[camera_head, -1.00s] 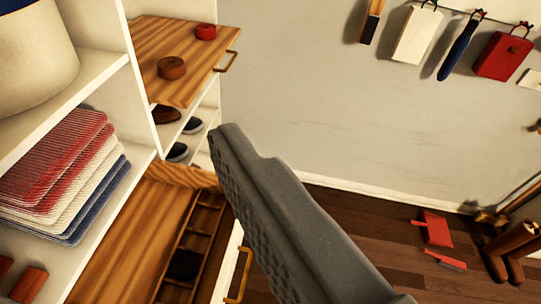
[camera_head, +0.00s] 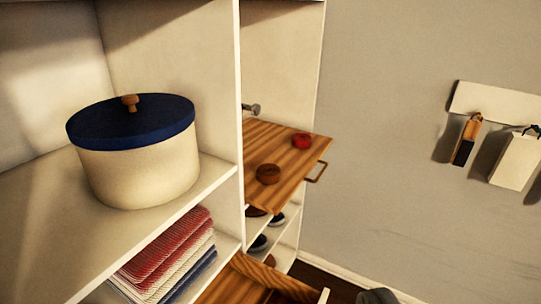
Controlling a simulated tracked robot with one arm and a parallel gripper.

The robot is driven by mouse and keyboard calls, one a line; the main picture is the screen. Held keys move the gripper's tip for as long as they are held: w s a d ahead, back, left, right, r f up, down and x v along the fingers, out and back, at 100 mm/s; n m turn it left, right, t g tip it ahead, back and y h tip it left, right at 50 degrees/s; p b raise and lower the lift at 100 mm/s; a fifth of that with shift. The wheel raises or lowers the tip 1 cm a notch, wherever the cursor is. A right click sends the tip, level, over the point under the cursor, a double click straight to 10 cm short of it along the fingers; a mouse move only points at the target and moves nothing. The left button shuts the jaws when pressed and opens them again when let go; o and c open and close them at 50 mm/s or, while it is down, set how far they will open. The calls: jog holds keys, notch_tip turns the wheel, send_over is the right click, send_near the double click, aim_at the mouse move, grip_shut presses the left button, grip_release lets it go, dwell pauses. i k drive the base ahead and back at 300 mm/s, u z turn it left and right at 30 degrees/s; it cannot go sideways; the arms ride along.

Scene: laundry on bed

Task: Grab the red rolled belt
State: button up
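The red rolled belt (camera_head: 301,141) lies on a pulled-out wooden shelf (camera_head: 262,134), near its far right corner. A brown rolled belt (camera_head: 268,174) lies on the same shelf, nearer to me and to the left. Only the tip of a dark grey finger of my gripper (camera_head: 377,296) shows at the bottom edge. It is well below and to the right of the shelf, apart from both belts. The other finger is out of view, so the opening between them is hidden.
A white upright panel (camera_head: 240,110) stands left of the wooden shelf. A cream round box with a blue lid (camera_head: 135,160) and folded striped cloths (camera_head: 165,256) fill the left shelves. An open drawer (camera_head: 255,281) juts out below. A wall rack (camera_head: 490,105) hangs at right.

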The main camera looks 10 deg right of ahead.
aim_at(300, 140)
jog(key=z, duration=0.5)
jog(key=k, duration=0.5)
jog(key=z, duration=0.8)
jog(key=k, duration=0.8)
jog(key=z, duration=0.8)
jog(key=i, duration=2.2)
jog(key=u, duration=0.45)
jog(key=i, duration=1.35)
jog(key=u, duration=1.1)
jog(key=i, duration=1.1)
jog(key=u, duration=0.95)
jog(key=i, duration=0.5)
jog(key=u, duration=0.25)
